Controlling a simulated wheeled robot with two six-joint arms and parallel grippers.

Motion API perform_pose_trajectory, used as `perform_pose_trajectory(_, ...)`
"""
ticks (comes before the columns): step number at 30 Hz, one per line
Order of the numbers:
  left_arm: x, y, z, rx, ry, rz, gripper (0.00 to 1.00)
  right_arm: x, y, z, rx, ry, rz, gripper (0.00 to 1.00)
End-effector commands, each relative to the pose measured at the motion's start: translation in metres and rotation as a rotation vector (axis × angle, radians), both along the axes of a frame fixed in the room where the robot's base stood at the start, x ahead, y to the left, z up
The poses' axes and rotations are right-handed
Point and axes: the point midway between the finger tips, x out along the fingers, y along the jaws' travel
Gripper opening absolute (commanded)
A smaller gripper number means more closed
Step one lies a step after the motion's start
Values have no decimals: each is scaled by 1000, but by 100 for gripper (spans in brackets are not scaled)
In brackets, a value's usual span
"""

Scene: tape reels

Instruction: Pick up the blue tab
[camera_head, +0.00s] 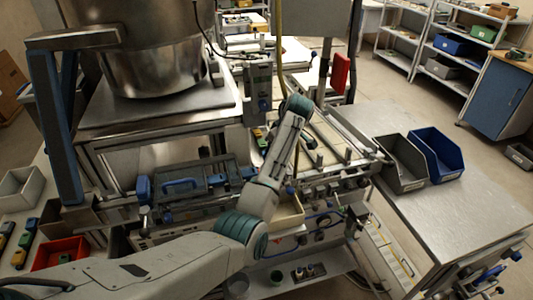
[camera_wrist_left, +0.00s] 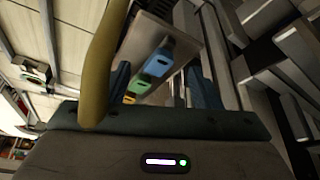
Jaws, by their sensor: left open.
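The blue tab (camera_wrist_left: 158,62) shows in the left wrist view as a small blue piece with a dark hole, at the end of a row on a pale strip. A green tab (camera_wrist_left: 140,85) and an orange tab (camera_wrist_left: 129,98) follow it in the row. My left gripper (camera_wrist_left: 162,76) is open, with dark fingers on either side of the row, and nothing is visibly held. Whether the fingers touch the blue tab cannot be told. In the head view my left arm reaches to the middle of the machine, and its wrist hides the fingers. My right gripper is not in view.
A yellow hose (camera_wrist_left: 104,60) passes close before the left wrist camera and also hangs in the head view (camera_head: 279,45). A large metal drum (camera_head: 155,60) stands at upper left. Grey (camera_head: 398,165) and blue bins (camera_head: 437,153) sit on the right table, whose front is clear.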

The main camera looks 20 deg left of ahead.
Motion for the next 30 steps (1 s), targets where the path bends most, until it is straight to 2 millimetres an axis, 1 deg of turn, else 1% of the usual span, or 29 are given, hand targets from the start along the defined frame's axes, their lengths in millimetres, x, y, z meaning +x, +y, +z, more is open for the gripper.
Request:
perform_pose_trajectory(1,1,3,0,1,2,0,58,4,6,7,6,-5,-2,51)
perform_pose_trajectory(4,3,11,-8,0,5,0,58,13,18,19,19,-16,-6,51)
perform_pose_trajectory(7,5,19,-19,1,4,1,58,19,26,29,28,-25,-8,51)
perform_pose_trajectory(9,8,20,-30,0,4,-2,58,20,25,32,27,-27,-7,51)
perform_pose_trajectory(12,9,23,-38,-1,2,-1,58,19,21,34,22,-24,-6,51)
perform_pose_trajectory(15,10,23,-42,-2,1,0,58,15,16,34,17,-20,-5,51)
perform_pose_trajectory(20,10,23,-42,-1,0,0,58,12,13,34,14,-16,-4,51)
perform_pose_trajectory(21,10,23,-42,-1,0,0,50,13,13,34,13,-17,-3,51)
perform_pose_trajectory(23,10,23,-42,-1,0,0,38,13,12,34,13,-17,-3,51)
perform_pose_trajectory(27,10,23,-42,-1,1,-1,11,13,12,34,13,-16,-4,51)
perform_pose_trajectory(28,10,23,-42,-1,1,-1,6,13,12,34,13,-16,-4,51)
perform_pose_trajectory(30,10,23,-42,-1,1,-1,6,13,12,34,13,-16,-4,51)
